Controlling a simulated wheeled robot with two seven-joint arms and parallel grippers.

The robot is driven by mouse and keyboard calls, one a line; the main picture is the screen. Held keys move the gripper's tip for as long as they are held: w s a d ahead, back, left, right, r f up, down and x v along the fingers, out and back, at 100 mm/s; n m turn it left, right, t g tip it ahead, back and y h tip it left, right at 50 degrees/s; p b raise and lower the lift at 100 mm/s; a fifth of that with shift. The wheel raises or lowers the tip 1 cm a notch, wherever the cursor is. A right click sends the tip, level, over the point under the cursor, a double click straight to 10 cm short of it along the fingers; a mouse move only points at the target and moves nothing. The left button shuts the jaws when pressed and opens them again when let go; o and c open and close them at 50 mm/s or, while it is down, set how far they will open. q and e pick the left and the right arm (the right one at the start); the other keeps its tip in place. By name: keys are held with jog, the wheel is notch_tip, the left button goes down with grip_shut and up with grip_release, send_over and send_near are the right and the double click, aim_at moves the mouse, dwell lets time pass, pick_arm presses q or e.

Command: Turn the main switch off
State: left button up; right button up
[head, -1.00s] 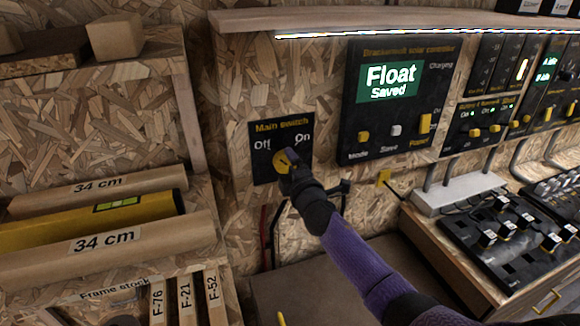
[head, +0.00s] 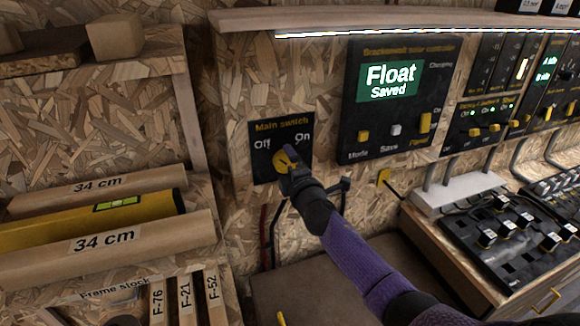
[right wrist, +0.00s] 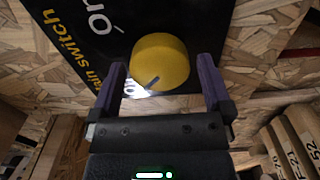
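The main switch is a black panel (head: 264,172) on the chipboard wall, with "Off" at upper left and "On" at upper right. Its round yellow knob (head: 281,161) is partly hidden by my right gripper (head: 289,160) in the head view. In the right wrist view the knob (right wrist: 165,58) sits just ahead of and between the two purple fingertips of my right gripper (right wrist: 163,85), with a gap visible on each side. The gripper is open. The knob's dark line points toward the partly hidden "Off" label. My left gripper is not in view.
The solar controller (head: 394,95), reading "Float Saved", is right of the switch. A wooden shelf edge (head: 400,20) runs above. Wood stock and a yellow spirit level (head: 90,222) lie at left.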

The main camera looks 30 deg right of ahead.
jog(key=p+v, duration=0.2)
jog(key=v, duration=0.8)
jog(key=shift+w, duration=0.1)
